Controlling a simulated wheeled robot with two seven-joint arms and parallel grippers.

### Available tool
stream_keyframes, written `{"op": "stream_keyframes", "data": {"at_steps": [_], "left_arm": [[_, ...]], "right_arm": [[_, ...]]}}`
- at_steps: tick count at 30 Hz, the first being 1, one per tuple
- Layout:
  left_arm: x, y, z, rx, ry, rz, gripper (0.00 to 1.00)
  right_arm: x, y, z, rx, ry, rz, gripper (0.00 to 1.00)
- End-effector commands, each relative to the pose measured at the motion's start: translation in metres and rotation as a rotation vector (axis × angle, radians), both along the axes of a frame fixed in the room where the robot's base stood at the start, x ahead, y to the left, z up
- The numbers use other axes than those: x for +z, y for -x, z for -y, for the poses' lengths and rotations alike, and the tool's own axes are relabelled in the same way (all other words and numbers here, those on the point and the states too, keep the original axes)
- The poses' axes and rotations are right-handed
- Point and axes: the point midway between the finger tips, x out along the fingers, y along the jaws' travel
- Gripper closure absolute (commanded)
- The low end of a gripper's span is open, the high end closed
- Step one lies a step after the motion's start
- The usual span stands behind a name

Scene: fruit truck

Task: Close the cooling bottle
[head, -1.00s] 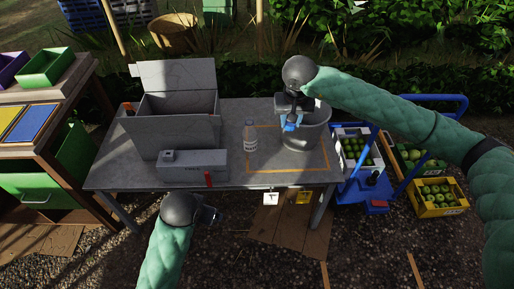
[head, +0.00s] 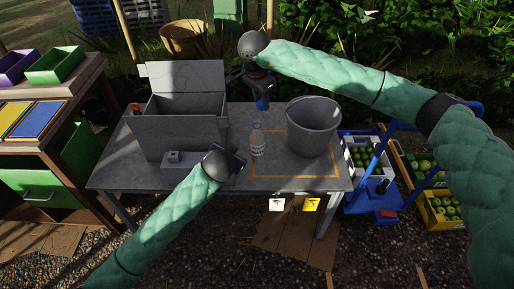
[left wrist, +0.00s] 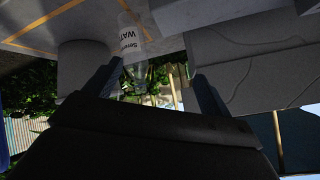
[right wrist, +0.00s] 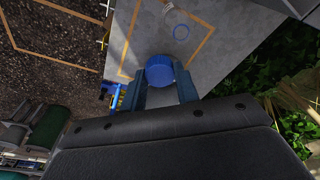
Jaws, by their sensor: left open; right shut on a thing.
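A clear bottle (head: 257,141) with a white label stands upright on the grey table (head: 290,181), inside or at the left edge of the orange outline. No cap shows on it. The bottle also shows upside down in the left wrist view (left wrist: 133,38), ahead of the fingers. My left gripper (head: 241,160) is open and empty, just left of and in front of the bottle. My right gripper (head: 262,93) is shut on a blue cap (right wrist: 160,70) and holds it above and slightly behind the bottle, apart from it.
A grey bucket (head: 313,125) stands right of the bottle. An open grey cooler box (head: 175,135) stands to the left, with a small grey case (head: 172,160) before it, partly hidden by my left arm. A blue trolley (head: 362,188) and fruit crates stand at right.

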Motion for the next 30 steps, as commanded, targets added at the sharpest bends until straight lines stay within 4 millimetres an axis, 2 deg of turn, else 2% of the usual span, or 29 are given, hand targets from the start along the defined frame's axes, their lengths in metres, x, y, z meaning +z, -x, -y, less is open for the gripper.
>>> {"op": "stream_keyframes", "data": {"at_steps": [3,12,30], "left_arm": [[-0.006,-0.015,0.003,-0.008,0.008,0.037,0.17],[-0.019,-0.042,0.013,-0.026,0.057,0.111,0.17],[-0.043,-0.068,0.03,-0.056,0.221,0.195,0.17]], "right_arm": [[-0.004,-0.009,-0.007,-0.176,0.002,0.001,0.9],[-0.013,-0.025,-0.016,-0.636,0.002,0.001,0.9],[-0.03,-0.044,-0.018,-1.565,0.0,0.0,0.9]]}}
